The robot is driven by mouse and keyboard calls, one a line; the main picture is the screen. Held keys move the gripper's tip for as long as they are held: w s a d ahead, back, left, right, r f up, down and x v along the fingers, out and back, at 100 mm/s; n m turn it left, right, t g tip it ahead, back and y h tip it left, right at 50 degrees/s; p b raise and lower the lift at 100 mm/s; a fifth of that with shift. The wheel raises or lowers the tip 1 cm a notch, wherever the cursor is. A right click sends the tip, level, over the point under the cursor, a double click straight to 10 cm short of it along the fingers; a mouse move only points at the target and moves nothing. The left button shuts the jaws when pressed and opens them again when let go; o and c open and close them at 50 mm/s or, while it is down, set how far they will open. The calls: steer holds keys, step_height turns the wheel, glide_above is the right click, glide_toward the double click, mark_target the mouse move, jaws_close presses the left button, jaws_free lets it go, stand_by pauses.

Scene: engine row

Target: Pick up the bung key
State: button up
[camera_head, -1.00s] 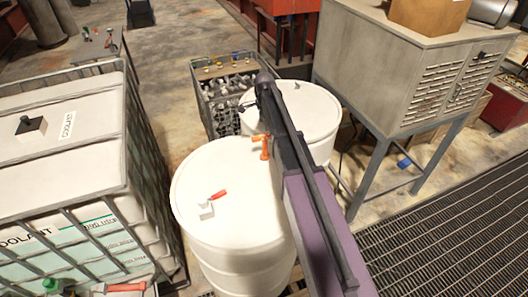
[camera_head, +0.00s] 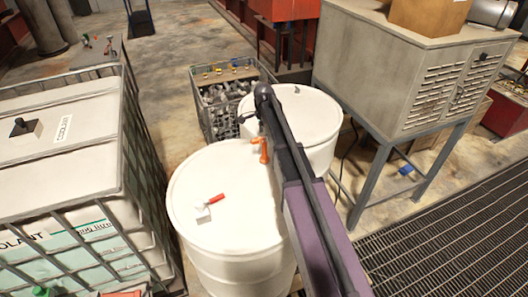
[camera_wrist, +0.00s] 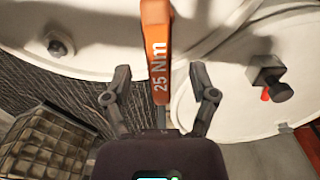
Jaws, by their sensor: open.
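In the wrist view, an orange bar marked "25 Nm" (camera_wrist: 158,45), which looks like the bung key, runs between the fingers of my gripper (camera_wrist: 160,73). The fingers are open, with a gap on each side of the bar. Its far end is cut off at the top. In the head view, an orange piece (camera_head: 263,149) shows beside my arm over the near white drum (camera_head: 240,225); the rest is hidden. My arm hides most of my gripper there.
A fitting with a red handle (camera_head: 207,205) sits on the near drum. A second white drum (camera_head: 310,115) stands behind. A caged coolant tank (camera_head: 80,150) is at left, a wire crate (camera_head: 205,105) behind, and a grey cabinet (camera_head: 400,60) at right.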

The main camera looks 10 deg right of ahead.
mark_target(264, 143)
steer(key=shift+f, duration=0.1)
steer(key=shift+d+f+b, duration=0.15)
steer(key=shift+f+b, duration=2.4)
steer(key=shift+b, duration=0.1)
jaws_close()
